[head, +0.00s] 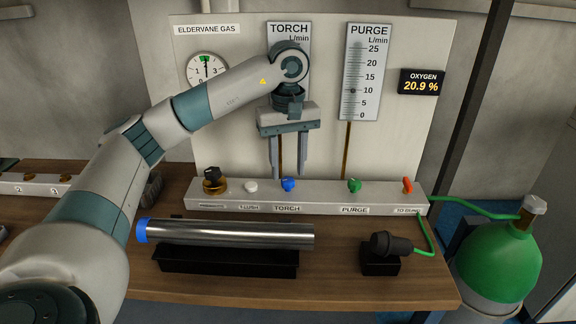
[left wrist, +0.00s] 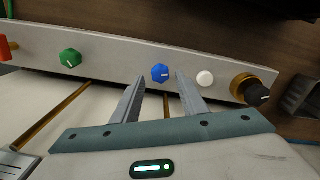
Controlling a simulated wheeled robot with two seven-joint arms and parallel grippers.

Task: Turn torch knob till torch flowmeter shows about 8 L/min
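The blue torch knob (head: 288,184) sits on the grey manifold bar above its TORCH label. In the left wrist view the blue knob (left wrist: 160,73) lies just beyond and between my fingertips, with a white pointer mark. My left gripper (head: 288,174) is open, pointing down with its fingers over the knob; it also shows in the left wrist view (left wrist: 156,80). I cannot tell whether the fingers touch the knob. The torch flowmeter (head: 289,30) is mostly hidden behind my left arm and wrist, so its scale and float cannot be read. My right gripper is not in view.
The green purge knob (head: 354,185), white flush button (head: 251,186) and black regulator knob (head: 212,174) share the bar. The purge flowmeter (head: 362,72) float is near 10.

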